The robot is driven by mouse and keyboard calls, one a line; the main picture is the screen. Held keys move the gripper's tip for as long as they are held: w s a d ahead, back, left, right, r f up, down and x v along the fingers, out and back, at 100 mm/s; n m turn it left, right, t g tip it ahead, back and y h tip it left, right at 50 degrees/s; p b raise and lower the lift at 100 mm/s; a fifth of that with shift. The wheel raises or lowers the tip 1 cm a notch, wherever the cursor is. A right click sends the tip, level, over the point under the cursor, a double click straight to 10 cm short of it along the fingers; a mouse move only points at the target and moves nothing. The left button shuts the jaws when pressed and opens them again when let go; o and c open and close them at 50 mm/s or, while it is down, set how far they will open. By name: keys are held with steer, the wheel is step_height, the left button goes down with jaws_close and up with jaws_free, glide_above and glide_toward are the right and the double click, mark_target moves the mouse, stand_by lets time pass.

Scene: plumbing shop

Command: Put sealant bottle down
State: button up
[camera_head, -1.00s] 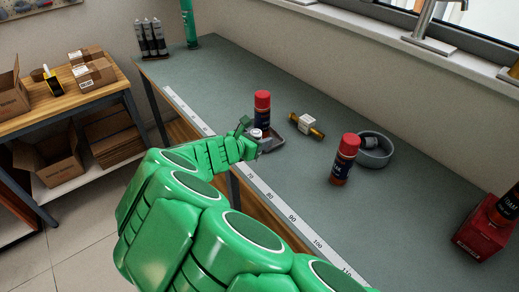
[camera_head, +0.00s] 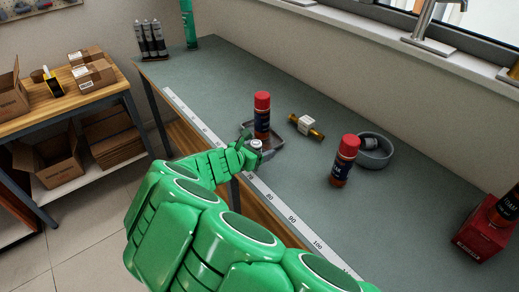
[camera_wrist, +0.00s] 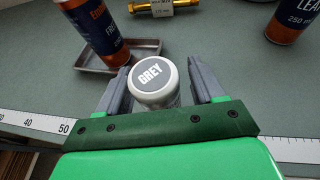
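The sealant bottle (camera_wrist: 153,77), a pale upright cylinder with a round cap marked GREY, stands between the fingers of my gripper (camera_wrist: 160,88). In the wrist view a gap shows between the cap and the right finger; the left finger is close beside the cap. The lower part of the bottle is hidden. In the head view the bottle (camera_head: 256,145) is small, by the bench's front edge, in front of the dark shallow tray (camera_head: 275,152). My gripper (camera_head: 251,153) reaches it from the front left.
A red-capped bottle (camera_head: 262,116) stands in the tray. A brass fitting (camera_head: 306,127), another red-capped bottle (camera_head: 344,161) and a grey round dish (camera_head: 386,155) are further right. A ruler strip (camera_head: 282,209) runs along the front edge.

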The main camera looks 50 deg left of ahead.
steer(key=shift+r, duration=0.2)
steer(key=shift+v, duration=2.75)
